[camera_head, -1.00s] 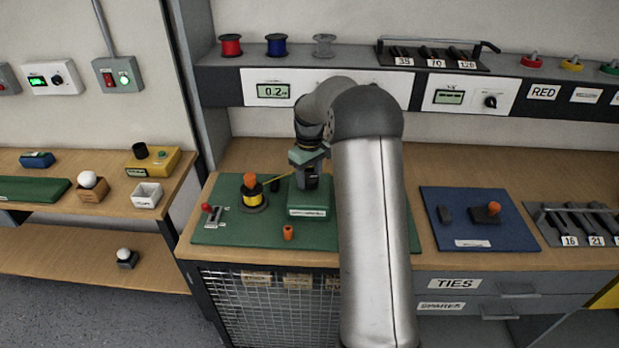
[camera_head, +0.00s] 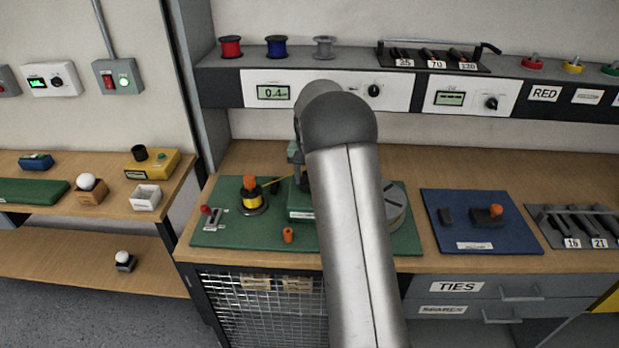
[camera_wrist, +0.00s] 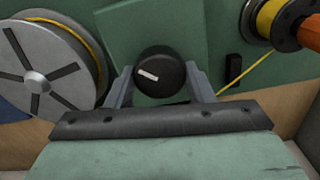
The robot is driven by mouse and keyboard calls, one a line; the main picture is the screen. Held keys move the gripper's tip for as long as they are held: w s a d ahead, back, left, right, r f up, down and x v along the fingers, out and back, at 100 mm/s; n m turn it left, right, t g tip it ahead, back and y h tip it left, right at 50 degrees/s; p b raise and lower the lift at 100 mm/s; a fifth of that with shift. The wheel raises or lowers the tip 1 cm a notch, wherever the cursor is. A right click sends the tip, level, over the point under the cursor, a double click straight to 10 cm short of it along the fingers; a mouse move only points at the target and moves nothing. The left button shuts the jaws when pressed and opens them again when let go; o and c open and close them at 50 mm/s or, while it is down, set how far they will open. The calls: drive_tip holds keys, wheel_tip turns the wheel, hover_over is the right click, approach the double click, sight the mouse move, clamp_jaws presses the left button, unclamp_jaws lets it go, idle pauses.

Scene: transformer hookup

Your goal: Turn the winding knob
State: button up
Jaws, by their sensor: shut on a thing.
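The winding knob (camera_wrist: 160,75) is a black round knob with a white pointer mark, on a green housing (camera_wrist: 208,25). In the wrist view my gripper (camera_wrist: 159,80) is shut on it, one finger at each side. The pointer lies nearly level, slightly tilted. In the head view my arm hides the knob and my gripper. A yellow wire runs from the spool (camera_head: 252,200) to the green winder (camera_head: 299,208). A grey reel (camera_wrist: 40,75) with yellow wire on it is left of the knob in the wrist view. The display (camera_head: 273,92) reads about 0.4.
A green mat (camera_head: 225,240) carries the winder, a small red-tipped lever (camera_head: 210,212) and an orange piece (camera_head: 288,235). A blue board (camera_head: 465,235) lies to the right. The shelf front (camera_head: 395,88) stands close behind the arm.

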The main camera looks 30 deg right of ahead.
drive_tip(key=m, duration=0.6)
drive_tip(key=shift+r+m, duration=0.1)
drive_tip(key=shift+m, duration=0.2)
drive_tip(key=m+p, duration=0.1)
drive_tip(key=m, duration=0.5)
drive_tip(key=shift+w+m+p, duration=0.1)
drive_tip(key=shift+m+p, duration=0.2)
drive_tip(key=o, duration=1)
wheel_tip(320, 180, up, 17)
drive_tip(key=shift+r+b, duration=0.15)
drive_tip(key=shift+b, duration=0.3)
